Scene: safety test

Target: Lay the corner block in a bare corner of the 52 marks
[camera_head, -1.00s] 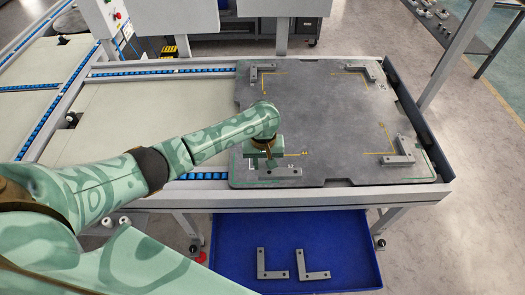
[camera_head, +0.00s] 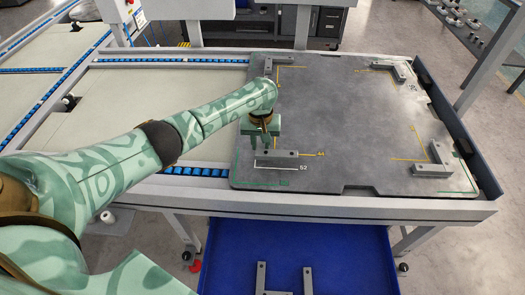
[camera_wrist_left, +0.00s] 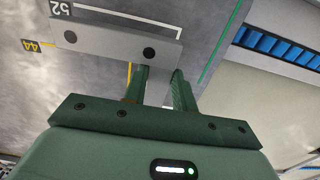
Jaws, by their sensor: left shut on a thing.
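My left gripper (camera_head: 264,148) is shut on a grey L-shaped corner block (camera_head: 283,154), over the near left part of the dark plate. The block also shows in the left wrist view (camera_wrist_left: 115,40), with two dark holes in its long leg; the fingers (camera_wrist_left: 163,85) hide part of it. The white 52 mark (camera_head: 276,167) shows just in front of the block in the head view, with its label beside it (camera_wrist_left: 61,8) in the wrist view. I cannot tell whether the block touches the plate. My right gripper is not in view.
Other corner blocks lie at the plate's back left (camera_head: 269,68), back right (camera_head: 403,74) and near right (camera_head: 436,163). A yellow 44 mark (camera_head: 320,154) is right of the held block. The plate's middle is clear.

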